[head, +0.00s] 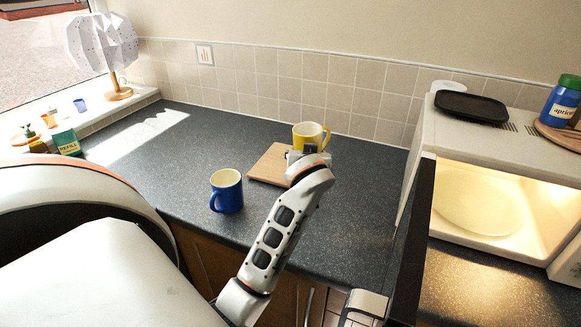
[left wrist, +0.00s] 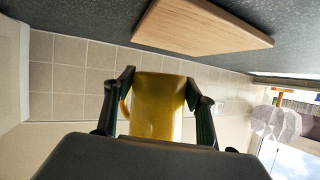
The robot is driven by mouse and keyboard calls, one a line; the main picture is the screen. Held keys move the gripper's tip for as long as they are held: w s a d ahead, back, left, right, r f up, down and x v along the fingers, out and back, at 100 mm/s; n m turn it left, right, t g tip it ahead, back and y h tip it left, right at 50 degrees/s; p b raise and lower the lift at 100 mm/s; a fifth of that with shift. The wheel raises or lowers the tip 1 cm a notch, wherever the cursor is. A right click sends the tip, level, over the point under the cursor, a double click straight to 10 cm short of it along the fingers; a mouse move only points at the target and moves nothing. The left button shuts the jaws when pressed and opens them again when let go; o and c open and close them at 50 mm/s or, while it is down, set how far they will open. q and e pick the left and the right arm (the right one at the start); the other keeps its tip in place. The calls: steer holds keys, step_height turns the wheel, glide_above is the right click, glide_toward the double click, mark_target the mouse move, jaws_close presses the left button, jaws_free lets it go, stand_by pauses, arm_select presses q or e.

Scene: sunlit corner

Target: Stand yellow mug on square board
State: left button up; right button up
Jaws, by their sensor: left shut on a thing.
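The yellow mug (head: 304,138) is upright with its handle to the right in the head view, at the far right corner of the wooden square board (head: 268,165). My left gripper (head: 308,153) is shut on the mug, and its wrist hides the mug's lower part. In the left wrist view, which looks upside down, the yellow mug (left wrist: 157,105) is between the two fingers (left wrist: 158,100). The board (left wrist: 205,28) shows apart from it there, with tiles between. The gap in height is hard to tell. My right gripper is not seen.
A blue mug (head: 227,191) stands on the dark counter (head: 170,165), left of and nearer than the board. A white microwave (head: 455,135) with its door open is at the right. The tiled wall (head: 270,85) runs behind.

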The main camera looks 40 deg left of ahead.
arm_select(q)
steer(key=w+a+r+n+g+y+b, duration=0.2)
steer(key=w+a+r+n+g+y, duration=0.15)
steer(key=a+r, duration=0.4)
step_height(320, 180, up, 7)
steer(key=n+g+y+b, duration=0.1)
steer(key=n+g, duration=0.3)
glide_above(283, 163)
steer(key=f, duration=1.5)
steer(key=shift+w+a, duration=0.15)
steer(key=shift+a, duration=0.05)
step_height(283, 163, down, 4)
steer(key=shift+f, duration=0.5)
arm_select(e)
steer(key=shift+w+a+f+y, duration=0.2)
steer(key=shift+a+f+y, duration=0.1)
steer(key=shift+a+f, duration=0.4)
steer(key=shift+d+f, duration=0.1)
arm_select(q)
steer(key=shift+f, duration=0.4)
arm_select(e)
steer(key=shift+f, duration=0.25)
arm_select(q)
steer(key=shift+d+f, duration=0.1)
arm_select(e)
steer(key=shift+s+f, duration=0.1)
